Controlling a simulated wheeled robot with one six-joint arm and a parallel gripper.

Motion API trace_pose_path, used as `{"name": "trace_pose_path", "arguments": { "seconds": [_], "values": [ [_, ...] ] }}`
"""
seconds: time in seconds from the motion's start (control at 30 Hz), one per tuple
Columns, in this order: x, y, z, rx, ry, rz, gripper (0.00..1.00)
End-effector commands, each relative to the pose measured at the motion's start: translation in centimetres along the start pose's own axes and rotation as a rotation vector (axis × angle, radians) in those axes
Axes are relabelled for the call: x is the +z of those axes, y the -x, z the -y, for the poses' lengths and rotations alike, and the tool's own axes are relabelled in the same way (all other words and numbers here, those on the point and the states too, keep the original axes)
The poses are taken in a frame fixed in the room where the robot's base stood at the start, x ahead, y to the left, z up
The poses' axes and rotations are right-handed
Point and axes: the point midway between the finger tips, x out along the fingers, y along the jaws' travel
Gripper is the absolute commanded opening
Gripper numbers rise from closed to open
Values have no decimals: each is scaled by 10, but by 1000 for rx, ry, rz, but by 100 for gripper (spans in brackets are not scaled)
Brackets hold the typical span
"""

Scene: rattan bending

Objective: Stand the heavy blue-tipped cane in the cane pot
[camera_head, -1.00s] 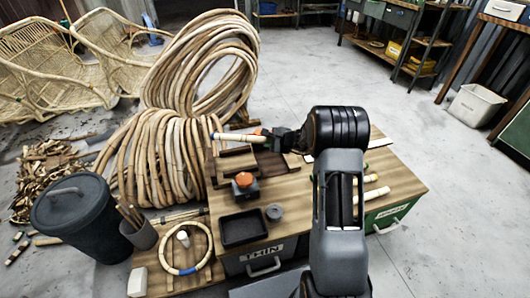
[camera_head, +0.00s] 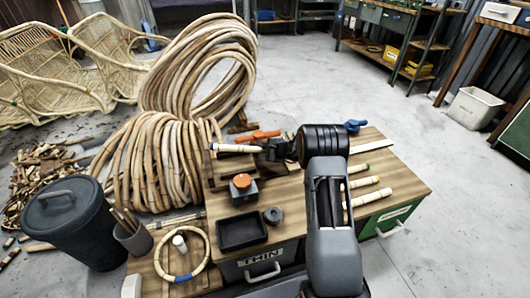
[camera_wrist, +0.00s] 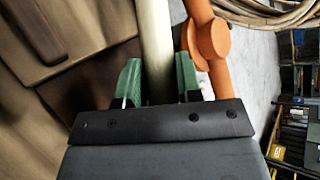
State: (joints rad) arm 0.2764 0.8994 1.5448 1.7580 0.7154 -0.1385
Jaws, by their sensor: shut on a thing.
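My gripper (camera_head: 264,149) is shut on a pale cane (camera_head: 234,148), which lies level and sticks out to its left, above the far left part of the workbench. The wrist view shows the cane (camera_wrist: 156,45) between two green finger pads (camera_wrist: 157,82). Several short canes (camera_head: 365,182) lie on the right of the bench, partly hidden by my arm.
An orange tool (camera_head: 262,135) is just behind the held cane and beside it in the wrist view (camera_wrist: 204,40). A button box (camera_head: 243,188), black tray (camera_head: 243,231) and grey ring (camera_head: 273,216) are on the bench. A dark lidded bin (camera_head: 78,228) stands left of the pot.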

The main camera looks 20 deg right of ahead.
Motion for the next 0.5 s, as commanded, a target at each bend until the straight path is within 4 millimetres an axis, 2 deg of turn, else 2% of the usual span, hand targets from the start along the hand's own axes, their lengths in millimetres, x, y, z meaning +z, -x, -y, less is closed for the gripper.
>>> {"name": "trace_pose_path", "arguments": {
  "seconds": [0.5],
  "values": [
    [-4, -4, -6, -1, -1, 0, 7]
  ]
}}
